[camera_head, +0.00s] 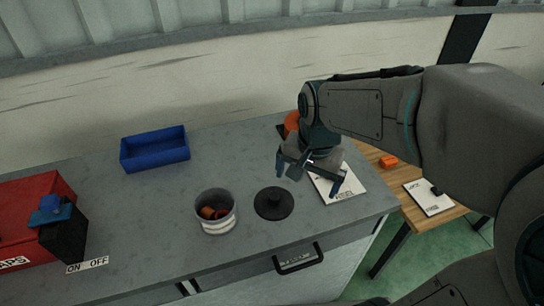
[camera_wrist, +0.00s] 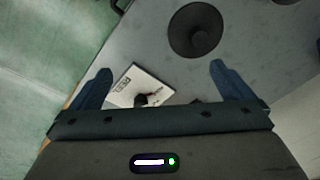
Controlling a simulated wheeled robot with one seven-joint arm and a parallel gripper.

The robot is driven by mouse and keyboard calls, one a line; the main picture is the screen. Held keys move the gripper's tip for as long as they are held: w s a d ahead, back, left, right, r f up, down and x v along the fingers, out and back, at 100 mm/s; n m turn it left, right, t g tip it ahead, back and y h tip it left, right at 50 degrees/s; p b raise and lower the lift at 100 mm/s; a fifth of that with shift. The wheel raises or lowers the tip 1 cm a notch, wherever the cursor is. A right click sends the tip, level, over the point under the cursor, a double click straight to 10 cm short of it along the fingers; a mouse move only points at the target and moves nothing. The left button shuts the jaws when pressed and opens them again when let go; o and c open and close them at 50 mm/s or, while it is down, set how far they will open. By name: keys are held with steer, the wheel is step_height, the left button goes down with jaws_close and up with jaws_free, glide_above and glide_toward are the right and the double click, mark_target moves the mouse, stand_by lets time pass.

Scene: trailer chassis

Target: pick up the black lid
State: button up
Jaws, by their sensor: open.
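The black lid (camera_head: 273,203) lies flat on the grey workbench, a round disc with a raised knob in its middle. It also shows in the wrist view (camera_wrist: 195,29), beyond the fingertips. My gripper (camera_head: 310,174) is open and empty, above the bench to the right of and behind the lid in the head view. In the wrist view my two blue fingers (camera_wrist: 160,72) are spread wide with nothing between them but a view of a paper sheet below.
A grey pot (camera_head: 216,212) with orange-red pieces inside stands left of the lid. A white paper (camera_head: 345,188) lies under my gripper. A blue tray (camera_head: 155,149) and a red box (camera_head: 35,220) are further left. A wooden table (camera_head: 398,177) stands at right.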

steer(key=w+a+r+m+g+p, duration=0.1)
steer(key=w+a+m+p, duration=0.25)
steer(key=w+a, duration=0.2)
steer(key=m, duration=0.1)
glide_above(274, 195)
step_height(274, 195, down, 8)
steer(key=shift+s+f+p, duration=0.1)
steer(key=shift+f+p, duration=0.7)
steer(key=shift+f, duration=2.1)
steer(key=shift+c, duration=0.3)
steer(key=c, duration=0.5)
steer(key=shift+c, duration=0.2)
steer(key=shift+r, duration=0.15)
